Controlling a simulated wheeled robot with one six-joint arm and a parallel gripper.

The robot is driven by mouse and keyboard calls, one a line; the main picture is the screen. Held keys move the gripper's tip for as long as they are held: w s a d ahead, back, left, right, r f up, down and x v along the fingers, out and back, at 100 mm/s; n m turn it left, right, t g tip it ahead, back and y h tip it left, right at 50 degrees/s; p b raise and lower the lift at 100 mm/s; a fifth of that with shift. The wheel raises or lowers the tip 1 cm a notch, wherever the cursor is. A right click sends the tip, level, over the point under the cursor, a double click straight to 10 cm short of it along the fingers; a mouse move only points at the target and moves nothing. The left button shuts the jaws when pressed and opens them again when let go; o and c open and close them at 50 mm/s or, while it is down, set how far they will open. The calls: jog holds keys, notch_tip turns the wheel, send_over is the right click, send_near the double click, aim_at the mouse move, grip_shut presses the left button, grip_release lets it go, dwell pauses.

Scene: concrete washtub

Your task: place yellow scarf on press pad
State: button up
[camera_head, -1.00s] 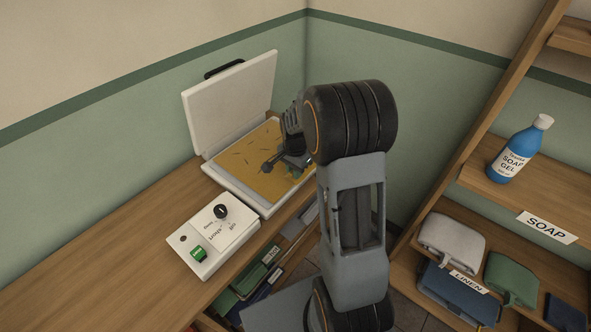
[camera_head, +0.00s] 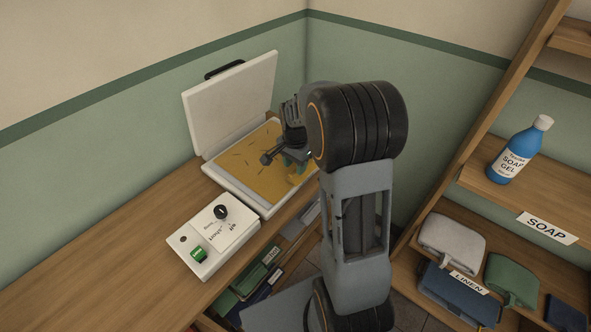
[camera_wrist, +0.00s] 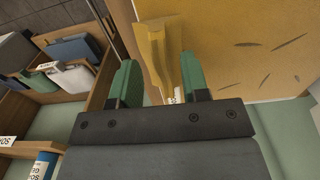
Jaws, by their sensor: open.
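In the wrist view my gripper (camera_wrist: 160,85) is open, one finger on either side of the fold. Whether the fingers touch the cloth cannot be told.
The press lid (camera_head: 232,100) stands raised behind the pad. A control box (camera_head: 213,236) with a dial and green switch sits in front on the wooden counter (camera_head: 110,280). A shelf at right holds a soap gel bottle (camera_head: 519,150) and folded linen (camera_head: 452,243).

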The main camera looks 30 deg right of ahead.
notch_tip(320, 180, up, 8)
jog(key=s+a+r+n+t, duration=0.1)
jog(key=s+a+n, duration=0.3)
jog(key=s+n, duration=0.2)
jog(key=s+a+n+t, duration=0.2)
jog(key=s+a+n, duration=0.3)
jog(key=s, duration=0.5)
jog(key=shift+a+r+n, duration=0.3)
jog(key=shift+r+n, duration=0.1)
jog(key=shift+n, duration=0.7)
jog(key=shift+s, duration=0.1)
